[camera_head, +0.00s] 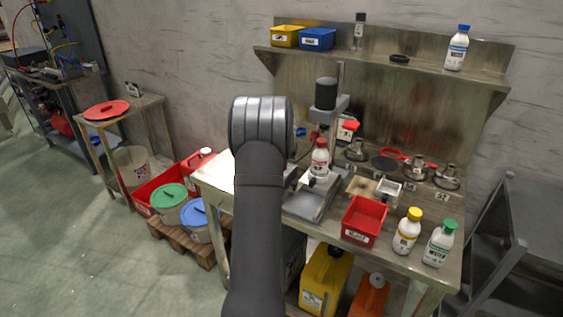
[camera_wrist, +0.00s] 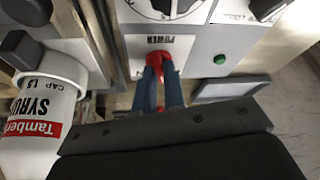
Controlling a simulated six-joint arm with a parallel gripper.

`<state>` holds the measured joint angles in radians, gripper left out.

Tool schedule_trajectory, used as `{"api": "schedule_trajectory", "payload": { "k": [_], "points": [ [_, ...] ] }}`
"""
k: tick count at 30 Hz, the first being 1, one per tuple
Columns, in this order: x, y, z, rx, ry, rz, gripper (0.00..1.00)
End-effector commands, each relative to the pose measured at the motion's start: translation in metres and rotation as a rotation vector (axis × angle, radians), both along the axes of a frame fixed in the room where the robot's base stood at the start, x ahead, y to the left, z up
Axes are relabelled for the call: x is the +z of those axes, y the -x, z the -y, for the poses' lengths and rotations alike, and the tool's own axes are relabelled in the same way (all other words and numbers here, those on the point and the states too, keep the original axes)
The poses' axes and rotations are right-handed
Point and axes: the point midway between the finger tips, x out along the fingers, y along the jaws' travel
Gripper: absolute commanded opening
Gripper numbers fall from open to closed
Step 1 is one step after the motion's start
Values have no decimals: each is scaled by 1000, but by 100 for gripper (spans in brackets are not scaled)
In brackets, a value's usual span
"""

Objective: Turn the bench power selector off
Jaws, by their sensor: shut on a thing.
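The red power selector knob (camera_wrist: 160,60) is on a pale panel (camera_wrist: 137,48) under a "POWER" label in the wrist view. My gripper (camera_wrist: 160,78) has its two blue fingers closed around the knob, one on each side. The fingers hide part of the knob, and its pointing direction cannot be told. In the head view, my own arm covers the selector area and most of the gripper.
In the wrist view, a white syrup bottle (camera_wrist: 38,115) stands close on the left. A green button (camera_wrist: 219,60) is to the right. In the head view, a red bin (camera_head: 364,221) and bottles with yellow (camera_head: 407,232) and green (camera_head: 439,244) caps line the bench front.

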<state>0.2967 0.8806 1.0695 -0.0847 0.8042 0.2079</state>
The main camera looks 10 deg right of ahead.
Motion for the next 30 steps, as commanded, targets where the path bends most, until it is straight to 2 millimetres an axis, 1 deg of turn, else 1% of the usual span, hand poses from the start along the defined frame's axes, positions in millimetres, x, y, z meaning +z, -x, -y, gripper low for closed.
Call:
{"api": "schedule_trajectory", "payload": {
  "k": [6,12,28,29,30],
  "points": [
    [0,1,2,121,-1,-1,0],
    [0,1,2,185,0,-1,0],
    [-1,1,2,212,1,-1,0],
    [-1,1,2,212,1,-1,12],
    [-1,1,2,212,1,-1,20]
  ]
}}
